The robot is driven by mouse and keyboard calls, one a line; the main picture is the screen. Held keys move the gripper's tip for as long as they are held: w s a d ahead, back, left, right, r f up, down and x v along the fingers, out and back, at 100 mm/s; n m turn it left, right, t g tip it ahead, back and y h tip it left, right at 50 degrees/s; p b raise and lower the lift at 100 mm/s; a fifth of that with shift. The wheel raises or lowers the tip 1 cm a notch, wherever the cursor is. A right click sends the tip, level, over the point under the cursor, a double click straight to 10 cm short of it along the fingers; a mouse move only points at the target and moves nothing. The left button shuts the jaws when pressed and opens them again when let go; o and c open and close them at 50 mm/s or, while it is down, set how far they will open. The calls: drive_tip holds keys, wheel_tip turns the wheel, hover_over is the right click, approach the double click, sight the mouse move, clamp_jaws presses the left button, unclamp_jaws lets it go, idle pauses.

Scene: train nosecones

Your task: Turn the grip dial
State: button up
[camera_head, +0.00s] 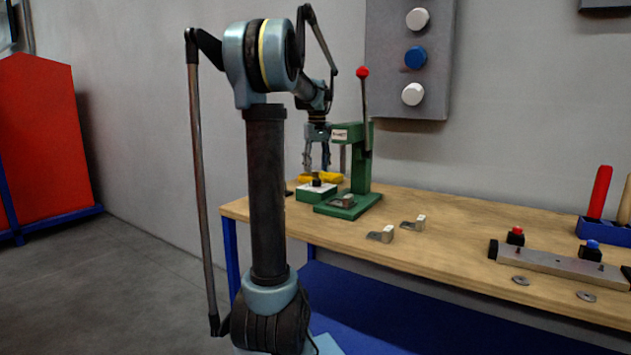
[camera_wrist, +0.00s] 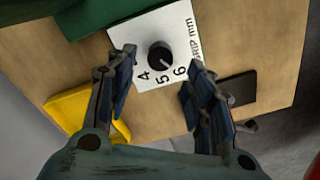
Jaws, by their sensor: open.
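The grip dial (camera_wrist: 160,56) is a black round knob with a pale pointer line. It sits on a white plate (camera_wrist: 183,22) marked 4, 5, 6 and "GRIP mm"; the line points roughly between 5 and 6. In the head view the dial (camera_head: 317,181) is small, on top of a green box (camera_head: 316,194) at the table's left end. My gripper (camera_wrist: 158,80) is open and empty, its fingers to either side of the dial in the wrist view. In the head view my gripper (camera_head: 316,168) points down above the dial. I cannot tell the exact height gap.
A green press (camera_head: 357,160) with a red-knobbed lever stands just right of the dial. A yellow tray (camera_wrist: 80,112) lies beside the box, and a dark flat piece (camera_wrist: 237,90) lies opposite. Metal parts (camera_head: 382,235) lie on the wooden table (camera_head: 450,225).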

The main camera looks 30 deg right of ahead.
sight(317, 183)
drive_tip(key=shift+f, duration=2.5)
drive_tip(key=shift+c, duration=0.3)
drive_tip(key=c, duration=1)
